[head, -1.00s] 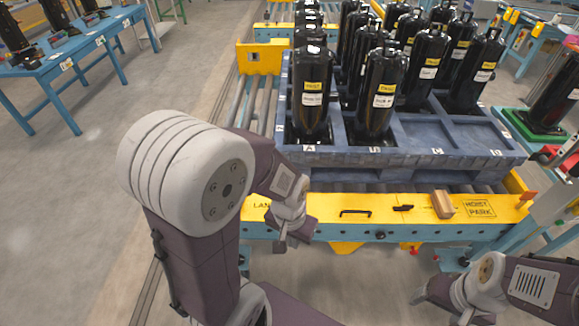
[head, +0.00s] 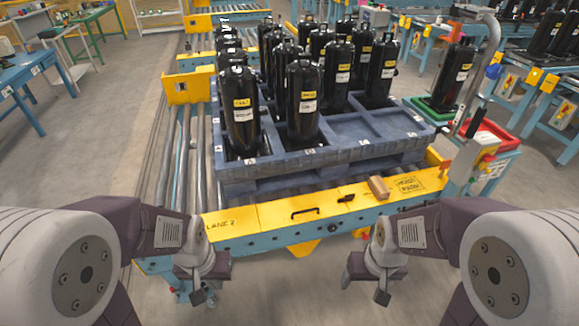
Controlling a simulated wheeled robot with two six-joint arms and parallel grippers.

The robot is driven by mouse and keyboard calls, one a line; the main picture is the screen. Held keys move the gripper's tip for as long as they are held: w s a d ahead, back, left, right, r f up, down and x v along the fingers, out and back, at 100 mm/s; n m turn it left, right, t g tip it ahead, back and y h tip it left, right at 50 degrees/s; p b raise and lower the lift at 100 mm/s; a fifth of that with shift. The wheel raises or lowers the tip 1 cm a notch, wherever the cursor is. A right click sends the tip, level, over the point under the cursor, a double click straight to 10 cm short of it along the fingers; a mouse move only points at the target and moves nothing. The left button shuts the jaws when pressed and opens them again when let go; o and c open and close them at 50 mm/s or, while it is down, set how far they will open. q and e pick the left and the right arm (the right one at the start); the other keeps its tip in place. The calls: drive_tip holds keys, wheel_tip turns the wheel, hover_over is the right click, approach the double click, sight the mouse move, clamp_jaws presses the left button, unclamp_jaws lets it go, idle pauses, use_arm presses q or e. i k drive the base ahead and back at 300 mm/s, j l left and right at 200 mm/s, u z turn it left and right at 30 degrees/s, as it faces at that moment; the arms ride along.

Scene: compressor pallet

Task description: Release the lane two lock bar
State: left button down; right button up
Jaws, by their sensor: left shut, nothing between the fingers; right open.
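The yellow lock bar (head: 262,217), marked "LANE 2" at its left end, lies across the front of the roller lane, before the blue pallet (head: 285,172). A black handle (head: 305,212) and a small black latch (head: 346,198) sit on its top face. My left gripper (head: 198,292) is shut and empty, low in front of the bar's left end. My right gripper (head: 364,286) is open and empty, low in front of the bar's right half. Neither gripper appears to touch the handle or latch.
Black compressors (head: 303,102) stand in the pallet, with front right cells empty. A wooden block (head: 379,187) lies on the bar beside the outlined "HOIST PARK" square (head: 408,184). A control post (head: 468,160) stands at right. Open floor lies between my arms.

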sight(482, 165)
drive_tip(key=z, duration=1.55)
drive_tip(key=i+l, duration=0.25)
drive_tip(key=i, duration=0.25)
drive_tip(key=i+l+z, duration=0.1)
drive_tip(key=i+l, duration=0.2)
drive_tip(key=i, duration=0.15)
drive_tip(key=i+l, duration=0.2)
drive_tip(key=i, duration=0.3)
drive_tip(key=i+l, duration=0.25)
drive_tip(key=i, duration=0.25)
drive_tip(key=i+l+z, duration=0.1)
drive_tip(key=i, duration=0.4)
drive_tip(key=l, duration=0.1)
